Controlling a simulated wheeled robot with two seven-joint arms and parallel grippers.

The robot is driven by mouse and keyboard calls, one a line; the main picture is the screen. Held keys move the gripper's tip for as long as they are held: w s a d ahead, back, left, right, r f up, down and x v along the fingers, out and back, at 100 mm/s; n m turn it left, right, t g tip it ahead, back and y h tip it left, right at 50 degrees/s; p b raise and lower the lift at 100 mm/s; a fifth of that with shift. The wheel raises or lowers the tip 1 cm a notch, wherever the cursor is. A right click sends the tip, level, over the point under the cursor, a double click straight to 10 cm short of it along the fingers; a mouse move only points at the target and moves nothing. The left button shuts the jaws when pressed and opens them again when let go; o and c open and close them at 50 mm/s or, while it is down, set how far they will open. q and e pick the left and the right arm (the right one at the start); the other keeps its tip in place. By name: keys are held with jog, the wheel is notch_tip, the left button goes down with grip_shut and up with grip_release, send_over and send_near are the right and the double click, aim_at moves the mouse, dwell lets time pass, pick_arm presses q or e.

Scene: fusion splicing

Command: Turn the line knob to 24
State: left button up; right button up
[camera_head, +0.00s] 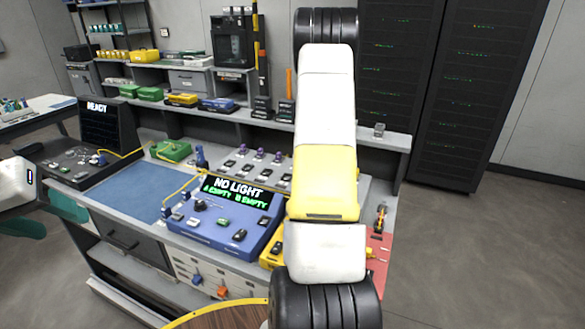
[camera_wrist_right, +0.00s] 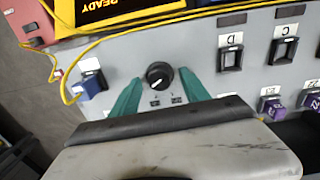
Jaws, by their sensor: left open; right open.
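In the right wrist view a round black knob (camera_wrist_right: 158,76) with a white pointer mark sits on a light grey panel. Small dark labels lie just below it, too small to read. My right gripper (camera_wrist_right: 160,78) is open, with one teal finger on each side of the knob and a gap visible on both sides. I cannot tell its height over the panel. In the head view my right arm covers this area, and the knob is hidden. My left gripper (camera_head: 66,218) is open and empty at the left edge, left of the bench.
A blue device (camera_head: 222,228) reading NO LIGHT stands on the bench beside a blue mat (camera_head: 128,192). In the wrist view, a yellow device with a READY screen (camera_wrist_right: 105,10), a yellow cable (camera_wrist_right: 62,82), a blue connector (camera_wrist_right: 90,84) and purple connectors (camera_wrist_right: 274,107) surround the knob.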

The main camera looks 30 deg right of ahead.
notch_tip(320, 180, up, 8)
jog(key=shift+w+f, duration=0.1)
jog(key=shift+f, duration=0.1)
jog(key=shift+a, duration=0.1)
dwell(0.4)
jog(key=shift+a+r, duration=0.25)
jog(key=shift+r, duration=0.05)
jog(key=s+a+r+n+t+y, duration=0.1)
jog(key=s+a+r+n+t, duration=0.2)
jog(key=a+r, duration=0.5)
jog(key=s+a+r+n+t, duration=0.15)
jog(key=s+a+r, duration=0.4)
jog(key=a, duration=0.55)
jog(key=s+a+r+n+t+y, duration=0.1)
jog(key=s+a+n, duration=0.5)
jog(key=s+a, duration=0.6)
jog(key=shift+s+a+r+t, duration=0.3)
jog(key=shift+s+r+t, duration=0.25)
jog(key=shift+s+r, duration=0.45)
jog(key=shift+s+f, duration=0.15)
jog(key=shift+f, duration=0.05)
